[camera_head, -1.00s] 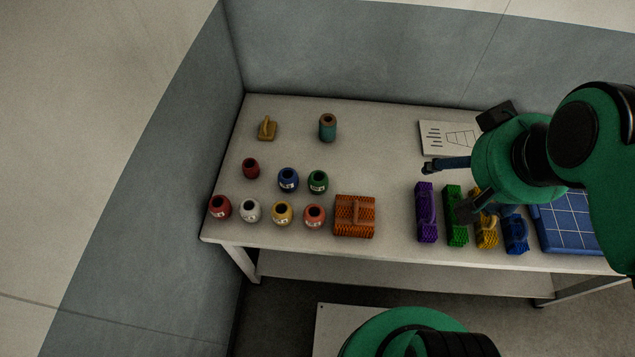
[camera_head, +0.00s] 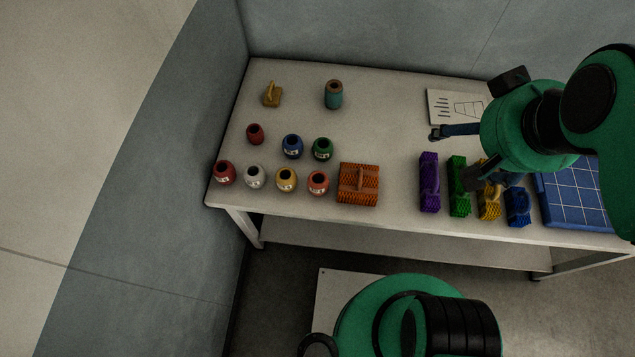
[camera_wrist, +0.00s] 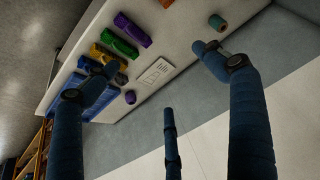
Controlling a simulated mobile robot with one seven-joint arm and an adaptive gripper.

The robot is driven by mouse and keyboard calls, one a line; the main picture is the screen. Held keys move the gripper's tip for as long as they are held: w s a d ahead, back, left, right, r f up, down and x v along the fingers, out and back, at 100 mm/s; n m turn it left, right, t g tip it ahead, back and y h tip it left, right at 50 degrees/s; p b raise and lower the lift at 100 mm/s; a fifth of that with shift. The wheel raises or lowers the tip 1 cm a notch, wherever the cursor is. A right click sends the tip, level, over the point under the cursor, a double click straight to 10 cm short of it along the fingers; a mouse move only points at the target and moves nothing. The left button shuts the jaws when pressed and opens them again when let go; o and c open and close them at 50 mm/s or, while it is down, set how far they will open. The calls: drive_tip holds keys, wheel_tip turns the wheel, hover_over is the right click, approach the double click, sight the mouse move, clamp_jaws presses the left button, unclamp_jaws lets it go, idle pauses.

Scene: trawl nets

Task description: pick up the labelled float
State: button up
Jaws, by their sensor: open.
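Several small barrel-shaped floats stand at the table's left in the head view. Pale labels show on the red float (camera_head: 224,173), white float (camera_head: 255,177), yellow float (camera_head: 286,180), coral float (camera_head: 318,183), blue float (camera_head: 292,146) and green float (camera_head: 322,149). A dark red float (camera_head: 255,133) stands behind, with no label that I can make out. The label texts are too small to read. My gripper (camera_head: 453,157) is open and empty, above the right half of the table, well right of the floats. Its spread fingers also show in the wrist view (camera_wrist: 155,78).
An orange net bundle (camera_head: 358,184) is right of the floats. Purple (camera_head: 429,182), green (camera_head: 459,187), yellow and blue bundles stand below my gripper, beside a blue gridded panel (camera_head: 575,200). A teal canister (camera_head: 333,94) and a yellow handled block (camera_head: 272,95) stand behind. The table's middle is clear.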

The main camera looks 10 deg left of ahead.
drive_tip(key=shift+c, duration=0.6)
drive_tip(key=shift+w, duration=0.1)
drive_tip(key=w+a+f+g+y, duration=0.1)
drive_tip(key=w+a+f+g, duration=0.2)
drive_tip(key=w+a+f, duration=1.05)
drive_tip(key=a+f+m+g, duration=0.1)
drive_tip(key=a+f, duration=0.5)
drive_tip(key=f, duration=0.4)
drive_tip(key=s+a+f+m+g, duration=0.1)
drive_tip(key=a+f, duration=0.5)
drive_tip(key=f, duration=0.5)
drive_tip(key=shift+s+a+f, duration=0.25)
drive_tip(key=shift+a+f, duration=0.05)
